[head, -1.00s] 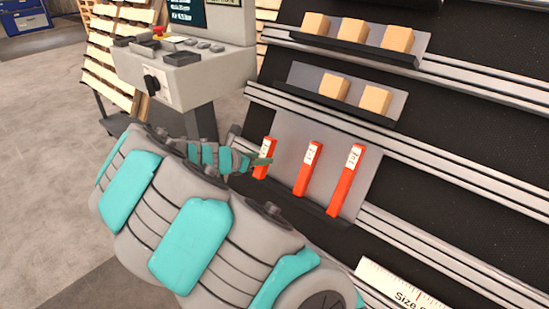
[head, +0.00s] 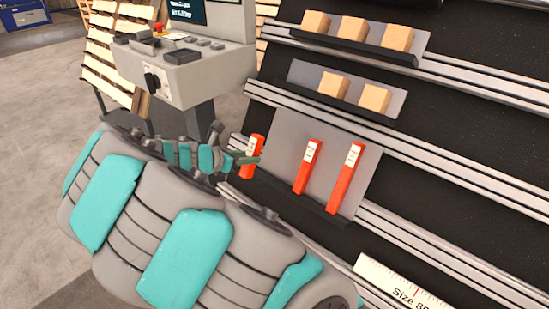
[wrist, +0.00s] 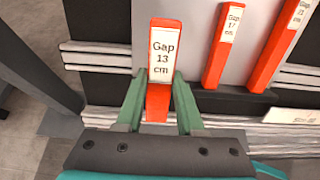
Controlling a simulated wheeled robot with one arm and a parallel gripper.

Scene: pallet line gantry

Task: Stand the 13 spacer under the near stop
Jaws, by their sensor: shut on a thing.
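The 13 spacer is an orange-red bar with a white label reading "Gap 13 cm" (wrist: 163,48). My gripper (wrist: 160,98) is shut on its lower part, with one green finger on each side, and the bar stands roughly upright. In the head view the spacer (head: 252,157) is at the left edge of the grey backing plate, held at the end of my gripper (head: 248,160). It appears clear of the ledge. The near stop cannot be made out in these views.
Two more orange spacers, a middle one (head: 308,167) and a longer right one (head: 346,178), lean on the grey plate (head: 285,150) above a dark ledge. Wooden blocks (head: 333,85) sit on shelves above. A control console (head: 180,75) stands left. A size scale (head: 395,285) is at lower right.

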